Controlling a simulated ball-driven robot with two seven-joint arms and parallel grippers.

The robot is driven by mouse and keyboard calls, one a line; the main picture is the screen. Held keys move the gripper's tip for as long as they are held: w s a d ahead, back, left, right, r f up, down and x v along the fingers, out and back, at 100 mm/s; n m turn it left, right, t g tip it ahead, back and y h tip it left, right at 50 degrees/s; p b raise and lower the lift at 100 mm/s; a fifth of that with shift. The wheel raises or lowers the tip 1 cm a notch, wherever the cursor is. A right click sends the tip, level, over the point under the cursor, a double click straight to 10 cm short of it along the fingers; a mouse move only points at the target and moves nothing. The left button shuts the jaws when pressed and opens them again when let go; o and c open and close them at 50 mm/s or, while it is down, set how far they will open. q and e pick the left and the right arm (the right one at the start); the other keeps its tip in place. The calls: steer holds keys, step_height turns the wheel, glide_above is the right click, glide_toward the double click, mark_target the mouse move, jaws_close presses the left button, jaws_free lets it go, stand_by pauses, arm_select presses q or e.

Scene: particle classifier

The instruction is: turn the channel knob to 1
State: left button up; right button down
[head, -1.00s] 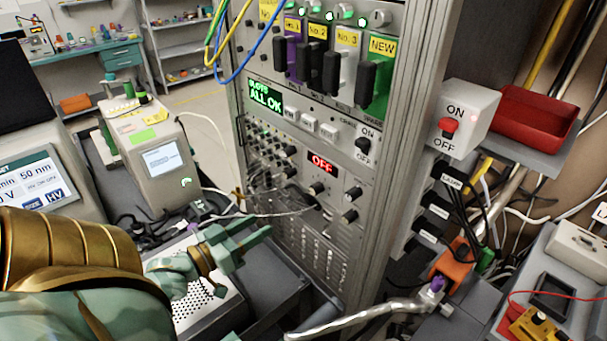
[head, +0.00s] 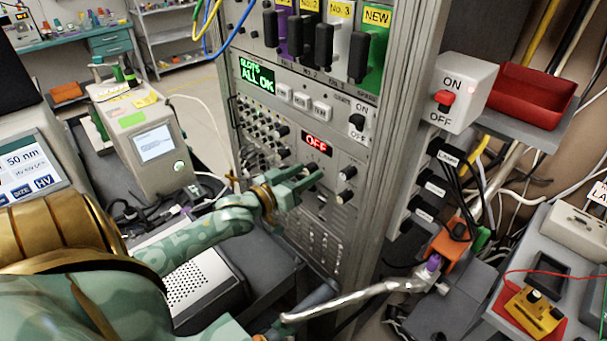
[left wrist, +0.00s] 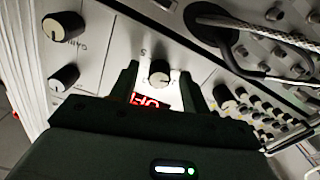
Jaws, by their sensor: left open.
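The rack's control panel carries a red display (head: 316,144) reading OFF, with a dark knob just below it. In the left wrist view this knob (left wrist: 159,72) has a pale top and sits between my two fingers, close to the OFF display (left wrist: 150,100). I cannot read which number it points to. My left gripper (head: 314,173) is open at the panel, fingers on either side of the knob. In the head view the fingers largely hide the knob. I cannot tell whether they touch it. My right gripper is not in view.
Two other knobs (head: 345,172) are right of the display, with GAIN lettering by one in the wrist view (left wrist: 63,26). Another knob (left wrist: 225,97) is close beside a finger. Cables (left wrist: 255,30) hang near the panel. A switch box (head: 458,92) is at right.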

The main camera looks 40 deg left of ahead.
arm_select(q)
steer(key=c, duration=1)
steer(key=shift+r+m+p, duration=0.1)
steer(key=shift+m+p, duration=0.4)
steer(key=shift+p, duration=0.05)
steer(key=m+p, duration=0.2)
steer(key=shift+r+m, duration=0.1)
steer(key=shift+m, duration=0.3)
steer(key=m+p, duration=0.1)
steer(key=m, duration=0.2)
steer(key=shift+p, duration=0.4)
steer(key=shift+m+p, duration=0.3)
steer(key=shift+m, duration=0.7)
